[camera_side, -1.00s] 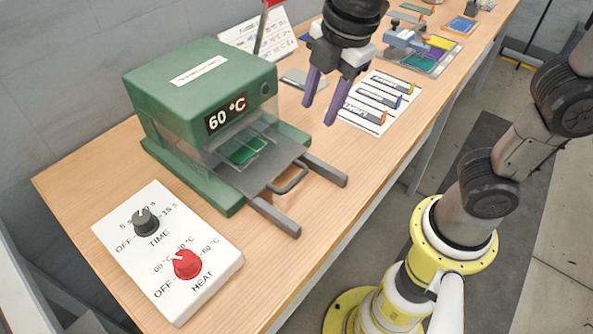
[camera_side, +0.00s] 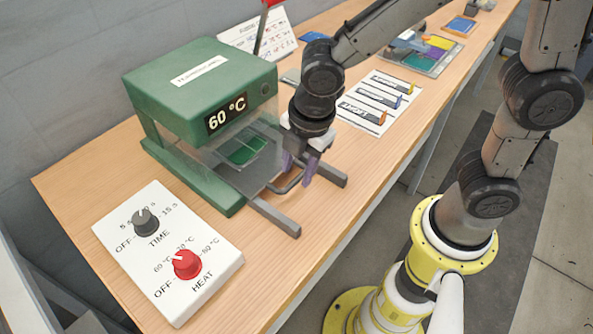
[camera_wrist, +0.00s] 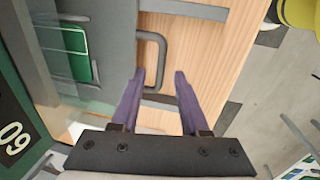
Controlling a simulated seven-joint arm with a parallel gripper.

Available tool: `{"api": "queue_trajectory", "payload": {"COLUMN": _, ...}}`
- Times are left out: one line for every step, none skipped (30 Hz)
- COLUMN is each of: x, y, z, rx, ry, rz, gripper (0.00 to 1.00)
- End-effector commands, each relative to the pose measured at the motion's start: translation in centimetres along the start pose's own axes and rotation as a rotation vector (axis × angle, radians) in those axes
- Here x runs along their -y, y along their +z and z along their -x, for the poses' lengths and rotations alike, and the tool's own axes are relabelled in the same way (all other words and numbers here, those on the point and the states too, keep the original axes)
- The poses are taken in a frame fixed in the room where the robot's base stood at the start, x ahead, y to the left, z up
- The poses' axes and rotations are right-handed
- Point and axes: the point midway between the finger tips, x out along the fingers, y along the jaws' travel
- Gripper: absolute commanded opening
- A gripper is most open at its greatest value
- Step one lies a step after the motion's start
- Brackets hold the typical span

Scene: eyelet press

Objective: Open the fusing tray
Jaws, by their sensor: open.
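The fusing tray (camera_side: 247,180) is a dark grey plate sticking out of the front of the green press (camera_side: 200,85), with a green piece (camera_side: 243,152) further in behind the clear guard. Its U-shaped handle (camera_side: 285,189) is at the front edge, partly hidden by my gripper (camera_side: 298,176). My gripper is open, fingers pointing down at the handle. In the wrist view the handle's outer bar (camera_wrist: 162,60) appears between the purple fingertips (camera_wrist: 160,74). I cannot tell whether the fingers touch it. The tray plate (camera_wrist: 110,45) fills the upper left there.
Two grey rails (camera_side: 275,216) extend from the press on either side of the tray. A white control box (camera_side: 165,250) with a black knob and a red knob stands at front left. A card with printed strips (camera_side: 375,103) lies to the right. The table's front edge is close.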

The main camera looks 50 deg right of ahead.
Motion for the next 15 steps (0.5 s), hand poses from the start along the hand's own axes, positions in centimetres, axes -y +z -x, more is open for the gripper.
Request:
{"api": "queue_trajectory", "payload": {"x": 0.0, "y": 0.0, "z": -0.6, "rx": 0.002, "ry": -0.002, "rz": 0.0, "gripper": 0.45}}
{"api": "queue_trajectory", "payload": {"x": 0.0, "y": 0.0, "z": -0.8, "rx": 0.002, "ry": -0.002, "rz": 0.0, "gripper": 0.45}}
{"api": "queue_trajectory", "payload": {"x": 0.0, "y": 0.0, "z": -1.1, "rx": 0.001, "ry": -0.001, "rz": 0.001, "gripper": 0.45}}
{"api": "queue_trajectory", "payload": {"x": 0.0, "y": 0.0, "z": -1.3, "rx": 0.001, "ry": -0.001, "rz": 0.0, "gripper": 0.45}}
{"api": "queue_trajectory", "payload": {"x": 0.0, "y": 0.0, "z": -1.4, "rx": 0.001, "ry": -0.001, "rz": 0.0, "gripper": 0.45}}
{"api": "queue_trajectory", "payload": {"x": 0.0, "y": 0.0, "z": -1.5, "rx": 0.0, "ry": 0.0, "rz": 0.0, "gripper": 0.45}}
{"api": "queue_trajectory", "payload": {"x": 0.0, "y": 0.0, "z": -1.6, "rx": 0.0, "ry": 0.001, "rz": 0.0, "gripper": 0.45}}
{"api": "queue_trajectory", "payload": {"x": 0.0, "y": 0.0, "z": -1.6, "rx": 0.0, "ry": 0.001, "rz": 0.0, "gripper": 0.45}}
{"api": "queue_trajectory", "payload": {"x": 0.0, "y": 0.0, "z": -1.7, "rx": -0.001, "ry": 0.001, "rz": 0.0, "gripper": 0.45}}
{"api": "queue_trajectory", "payload": {"x": 0.0, "y": 0.0, "z": -1.7, "rx": -0.001, "ry": 0.001, "rz": 0.0, "gripper": 0.45}}
{"api": "queue_trajectory", "payload": {"x": 0.0, "y": 0.0, "z": -1.7, "rx": -0.001, "ry": 0.001, "rz": 0.0, "gripper": 0.45}}
{"api": "queue_trajectory", "payload": {"x": 0.0, "y": 0.0, "z": -1.7, "rx": -0.001, "ry": 0.001, "rz": 0.0, "gripper": 0.45}}
{"api": "queue_trajectory", "payload": {"x": 0.0, "y": 0.0, "z": -1.7, "rx": -0.001, "ry": 0.001, "rz": 0.0, "gripper": 0.45}}
{"api": "queue_trajectory", "payload": {"x": 0.0, "y": 0.0, "z": -1.6, "rx": -0.001, "ry": 0.001, "rz": 0.0, "gripper": 0.45}}
{"api": "queue_trajectory", "payload": {"x": 0.0, "y": 0.0, "z": -1.6, "rx": -0.001, "ry": 0.001, "rz": 0.0, "gripper": 0.43}}
